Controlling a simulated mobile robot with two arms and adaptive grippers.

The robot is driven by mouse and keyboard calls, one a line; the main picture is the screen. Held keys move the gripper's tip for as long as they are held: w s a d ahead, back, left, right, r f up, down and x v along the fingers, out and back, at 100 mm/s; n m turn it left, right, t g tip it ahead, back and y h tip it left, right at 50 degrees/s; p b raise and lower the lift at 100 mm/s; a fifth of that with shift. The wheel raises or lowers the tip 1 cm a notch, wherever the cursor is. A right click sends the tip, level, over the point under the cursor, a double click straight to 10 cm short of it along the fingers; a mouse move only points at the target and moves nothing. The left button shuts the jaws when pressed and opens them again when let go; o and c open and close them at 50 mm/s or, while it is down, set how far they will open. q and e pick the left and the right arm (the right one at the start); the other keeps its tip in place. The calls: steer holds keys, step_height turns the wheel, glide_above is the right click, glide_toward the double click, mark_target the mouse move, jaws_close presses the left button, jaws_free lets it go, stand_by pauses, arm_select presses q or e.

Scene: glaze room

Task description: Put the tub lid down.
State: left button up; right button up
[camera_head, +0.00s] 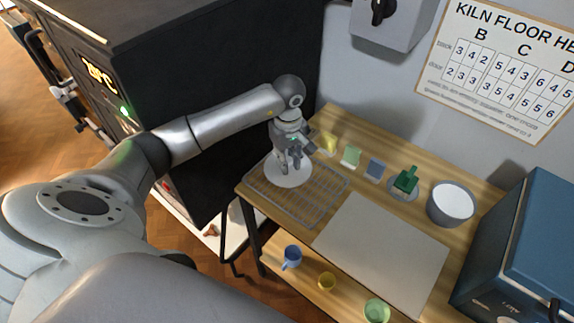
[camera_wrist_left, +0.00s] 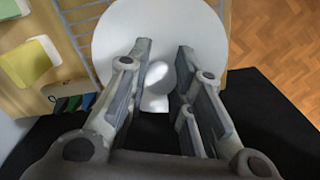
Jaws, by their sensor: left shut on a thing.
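The tub lid is a round white disc (camera_head: 288,174) over the left end of the wire rack (camera_head: 316,206) in the head view. My left gripper (camera_head: 290,158) is above it, shut on its knob. In the left wrist view the white knob (camera_wrist_left: 157,80) stands between the two fingers (camera_wrist_left: 160,90), with the lid (camera_wrist_left: 125,35) spreading out beyond. I cannot tell whether the lid touches the rack. A grey tub with a white top surface (camera_head: 450,203) stands at the right of the table. My right gripper is not in view.
Coloured tiles (camera_head: 351,156) and a green-handled tool on a grey dish (camera_head: 402,187) line the back. A pale board (camera_head: 382,250) covers the middle. A blue box (camera_head: 520,250) stands right, a black kiln (camera_head: 200,90) left. Cups (camera_head: 327,281) sit on the lower shelf.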

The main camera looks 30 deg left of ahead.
arm_select(q)
steer(key=shift+w+a+f, duration=0.35)
steer(key=shift+w+f, duration=0.05)
steer(key=shift+f, duration=0.25)
steer(key=shift+w+a+f+b, duration=0.2)
steer(key=shift+f+b, duration=0.2)
steer(key=shift+b, duration=0.2)
step_height(320, 180, down, 3)
steer(key=shift+r+b, duration=0.2)
steer(key=shift+b, duration=0.4)
steer(key=shift+w+a+f, duration=0.1)
steer(key=shift+f, duration=0.2)
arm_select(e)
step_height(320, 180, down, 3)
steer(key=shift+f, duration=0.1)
